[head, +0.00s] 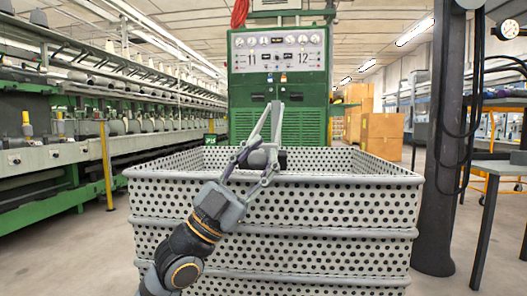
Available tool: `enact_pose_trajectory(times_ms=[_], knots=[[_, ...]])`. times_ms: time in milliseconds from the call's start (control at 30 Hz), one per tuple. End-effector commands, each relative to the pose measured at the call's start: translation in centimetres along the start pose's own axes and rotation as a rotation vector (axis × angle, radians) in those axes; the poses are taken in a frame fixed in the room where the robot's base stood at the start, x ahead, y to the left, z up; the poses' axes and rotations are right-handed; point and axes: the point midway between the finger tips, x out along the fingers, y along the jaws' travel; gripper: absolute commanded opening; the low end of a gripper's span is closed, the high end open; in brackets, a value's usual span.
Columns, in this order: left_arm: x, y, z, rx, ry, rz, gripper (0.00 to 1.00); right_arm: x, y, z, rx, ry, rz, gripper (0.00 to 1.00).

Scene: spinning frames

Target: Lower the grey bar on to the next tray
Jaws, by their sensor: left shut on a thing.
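My left gripper (272,135) reaches up from the bottom of the head view, in front of the near wall of a pale grey perforated tray (335,205). Its fingers are shut on a dark grey piece, which I take to be the grey bar (257,158). The bar shows at about the height of the tray's near rim, partly hidden by the fingers. I cannot tell whether it touches the tray. The tray's inside floor is hidden by its near wall. My right gripper is not in view.
A green machine cabinet (279,80) with gauges stands behind the tray. Green spinning frames (50,150) line the left. A dark column (442,150) stands close on the right, with a table (500,168) beyond it. Cardboard boxes (382,137) stand at the back right.

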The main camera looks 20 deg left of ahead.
Motion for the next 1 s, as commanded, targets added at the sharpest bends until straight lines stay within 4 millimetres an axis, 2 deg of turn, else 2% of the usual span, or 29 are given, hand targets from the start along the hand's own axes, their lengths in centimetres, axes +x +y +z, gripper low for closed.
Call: enact_pose_trajectory(times_ms=[600, 633, 700, 800, 1000], knots=[[-0.55, 0.23, 0.43, -0.002, -0.002, -0.003, 0.0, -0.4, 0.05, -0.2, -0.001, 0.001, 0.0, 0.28], [-0.55, 0.23, 0.43, -0.002, -0.002, -0.003, 0.37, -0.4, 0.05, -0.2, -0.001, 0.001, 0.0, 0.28], [-0.55, 0.24, 0.43, -0.001, -0.002, -0.002, 0.46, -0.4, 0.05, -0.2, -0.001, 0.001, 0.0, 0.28], [-0.54, 0.25, 0.4, -0.001, -0.002, -0.002, 0.57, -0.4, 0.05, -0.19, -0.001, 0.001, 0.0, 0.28], [-0.52, 0.26, 0.35, -0.001, -0.001, -0.001, 0.57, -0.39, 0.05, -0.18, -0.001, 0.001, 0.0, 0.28]])
